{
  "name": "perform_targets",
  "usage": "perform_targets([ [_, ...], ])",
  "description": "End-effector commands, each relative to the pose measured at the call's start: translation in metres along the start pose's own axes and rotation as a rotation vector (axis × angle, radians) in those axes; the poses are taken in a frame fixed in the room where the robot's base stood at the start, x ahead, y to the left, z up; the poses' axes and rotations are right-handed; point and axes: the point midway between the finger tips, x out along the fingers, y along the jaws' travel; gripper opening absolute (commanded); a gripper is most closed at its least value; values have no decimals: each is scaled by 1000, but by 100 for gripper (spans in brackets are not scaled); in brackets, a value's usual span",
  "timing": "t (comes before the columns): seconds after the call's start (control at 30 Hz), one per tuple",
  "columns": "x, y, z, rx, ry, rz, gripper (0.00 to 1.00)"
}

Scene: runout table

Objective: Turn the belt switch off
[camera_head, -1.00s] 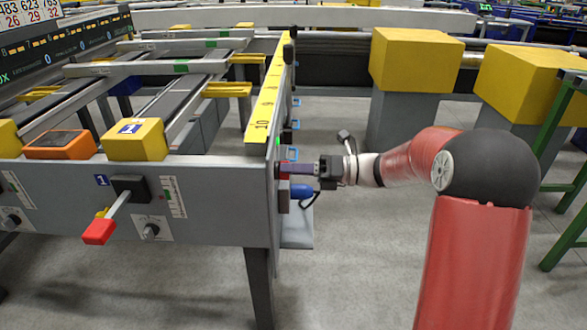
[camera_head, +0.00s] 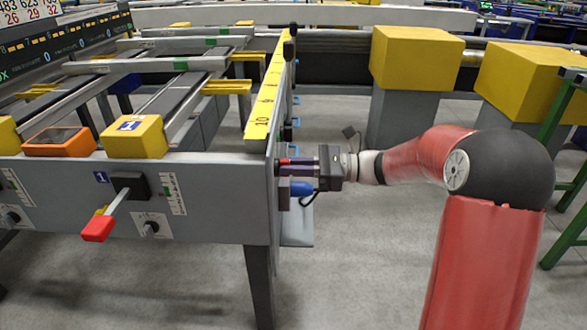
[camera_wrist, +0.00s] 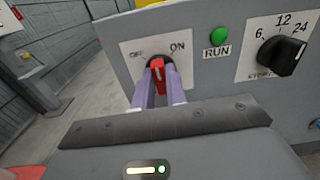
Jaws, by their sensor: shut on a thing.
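The belt switch (camera_wrist: 157,76) has a red handle on a dark round base, on a white plate marked OFF at left and ON at right in the wrist view. My gripper (camera_wrist: 159,88) has its two purple fingers on either side of the red handle and is shut on it. The handle points toward the wrist camera between the two labels; I cannot tell its exact setting. In the head view my gripper (camera_head: 292,167) meets the right end face of the grey table (camera_head: 220,205), with a bit of red at the fingertips.
A green RUN lamp (camera_wrist: 219,36) and a black timer knob (camera_wrist: 281,55) are right of the switch. A blue part (camera_head: 301,189) sits just below my gripper. Yellow-topped pedestals (camera_head: 415,60) stand behind my arm. A red-handled lever (camera_head: 98,228) is on the table's front.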

Motion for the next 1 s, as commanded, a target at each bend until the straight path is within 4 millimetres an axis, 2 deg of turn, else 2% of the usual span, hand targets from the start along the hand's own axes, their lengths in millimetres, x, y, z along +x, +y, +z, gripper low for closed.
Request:
perform_targets([
  [0.6,0,2,-4,-551,1,-1,0],
  [1.0,0,3,-3,-733,0,0,0],
])
